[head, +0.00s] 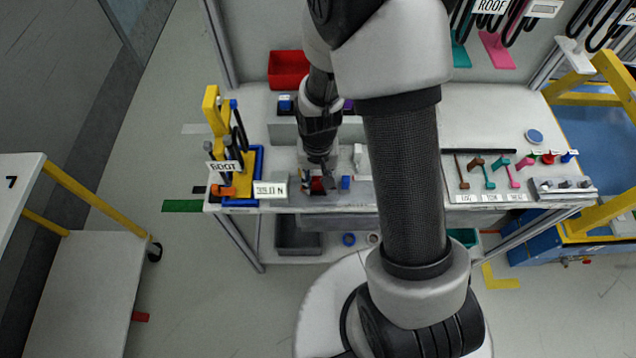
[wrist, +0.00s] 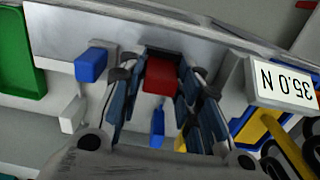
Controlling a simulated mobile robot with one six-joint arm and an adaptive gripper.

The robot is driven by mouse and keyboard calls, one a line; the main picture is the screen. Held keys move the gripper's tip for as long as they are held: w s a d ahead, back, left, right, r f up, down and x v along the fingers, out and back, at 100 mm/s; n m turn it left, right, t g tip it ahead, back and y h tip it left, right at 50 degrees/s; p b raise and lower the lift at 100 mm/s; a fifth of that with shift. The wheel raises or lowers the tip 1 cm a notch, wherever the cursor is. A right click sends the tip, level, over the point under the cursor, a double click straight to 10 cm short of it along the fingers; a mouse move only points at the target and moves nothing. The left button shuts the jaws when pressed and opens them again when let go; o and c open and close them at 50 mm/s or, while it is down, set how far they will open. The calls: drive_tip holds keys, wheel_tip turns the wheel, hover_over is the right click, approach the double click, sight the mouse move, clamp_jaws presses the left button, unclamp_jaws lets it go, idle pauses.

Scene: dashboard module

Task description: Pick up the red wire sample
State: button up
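The red wire sample (wrist: 161,76) shows as a red block between my gripper's fingers in the wrist view. In the head view its red (head: 318,184) shows at the fingertips, near the bench's front edge. My gripper (head: 320,174) points down there. In the wrist view my gripper (wrist: 160,82) has its two fingers spread, one on each side of the red block. Narrow gaps seem to remain beside the block, but contact is hard to judge. The block's lower part is partly hidden by dark parts.
A blue block (wrist: 91,65) sits close beside the fingers. A display reading 35.0 N (wrist: 284,83) stands on the other side. A yellow and blue stand (head: 222,135) is left of my gripper. A red bin (head: 288,69) is at the back.

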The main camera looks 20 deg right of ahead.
sight(318, 179)
drive_tip(key=c, duration=0.4)
wheel_tip(318, 179, up, 20)
drive_tip(key=p, duration=0.6)
drive_tip(key=shift+p, duration=0.35)
